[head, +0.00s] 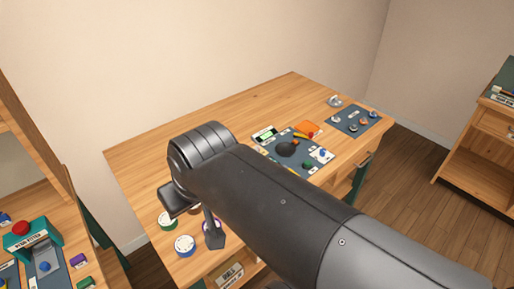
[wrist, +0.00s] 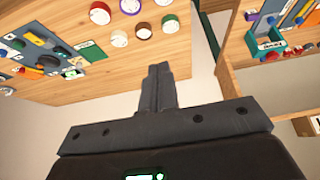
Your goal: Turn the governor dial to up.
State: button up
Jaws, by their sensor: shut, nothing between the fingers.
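My gripper (wrist: 158,72) is shut and empty, its fingers together in the wrist view. In the head view it hangs over the near left part of the wooden table, the fingers (head: 213,230) pointing down. The wrist view also shows a red one (wrist: 100,12) and a brown one (wrist: 143,31). I cannot read any label, so I cannot tell which is the governor dial.
A dark panel (head: 283,141) with coloured knobs lies mid-table, partly behind my arm. Another panel (head: 352,121) with several knobs lies at the far right. A shelf unit (head: 75,225) with a teal red-button box (head: 30,240) stands at left. The table's back left is bare.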

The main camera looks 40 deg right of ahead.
jog(key=shift+o, duration=1.4)
jog(key=shift+w+d+r, duration=0.15)
jog(key=shift+w, duration=0.25)
jog(key=o, duration=0.7)
jog(key=w+d+m, duration=0.1)
jog(key=w+d, duration=0.1)
jog(key=w, duration=0.1)
jog(key=w+d+r+m+g, duration=0.1)
jog(key=w+d+m, duration=0.1)
jog(key=w, duration=0.1)
jog(key=w+d+m, duration=0.2)
jog(key=w, duration=0.1)
jog(key=shift+w+d+r+g+y, duration=0.1)
jog(key=shift+w+r+g+y, duration=0.2)
jog(key=m+g, duration=0.4)
jog(key=m, duration=0.9)
send_over(257, 147)
notch_tip(257, 147, down, 19)
notch_tip(257, 147, down, 11)
jog(key=shift+s+r, duration=0.1)
jog(key=shift+s, duration=0.05)
jog(key=shift+c, duration=0.5)
grip_shut()
